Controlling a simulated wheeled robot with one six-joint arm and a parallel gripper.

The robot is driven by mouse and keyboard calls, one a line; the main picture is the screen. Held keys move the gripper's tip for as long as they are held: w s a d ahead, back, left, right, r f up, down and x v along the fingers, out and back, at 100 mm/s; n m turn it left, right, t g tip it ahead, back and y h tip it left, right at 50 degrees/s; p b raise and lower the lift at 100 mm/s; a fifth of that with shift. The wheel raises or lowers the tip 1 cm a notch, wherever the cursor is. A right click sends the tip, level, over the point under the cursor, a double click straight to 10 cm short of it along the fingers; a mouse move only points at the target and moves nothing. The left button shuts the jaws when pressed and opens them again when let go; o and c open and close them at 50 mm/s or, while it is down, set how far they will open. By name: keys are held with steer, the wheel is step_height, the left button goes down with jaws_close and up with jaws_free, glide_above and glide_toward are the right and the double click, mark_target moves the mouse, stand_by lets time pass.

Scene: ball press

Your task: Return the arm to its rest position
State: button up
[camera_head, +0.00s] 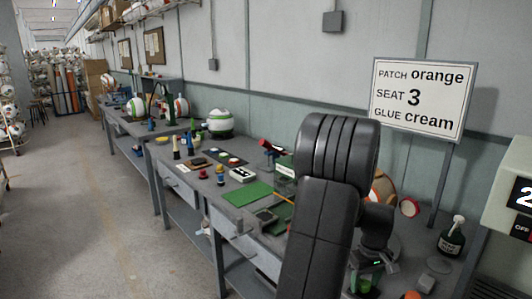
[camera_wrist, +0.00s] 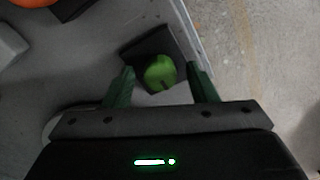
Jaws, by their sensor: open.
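My arm rises in the front of the head view and bends down to my gripper (camera_head: 366,284) over the near end of the bench. In the wrist view my gripper (camera_wrist: 161,82) is open, with its two green fingers apart. A rounded green object (camera_wrist: 160,72) sits on a dark square base (camera_wrist: 136,50) between and beyond the fingertips. Gaps show on both sides of it, and nothing is held. My arm hides part of the bench and most of a ball (camera_head: 383,188) with orange-brown patches behind it.
A sign (camera_head: 420,98) reads patch orange, seat 3, glue cream. A green mat (camera_head: 248,193) and several small items lie left on the bench. The aisle floor (camera_head: 90,210) is clear.

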steer(key=n, duration=0.5)
steer(key=shift+b, duration=0.3)
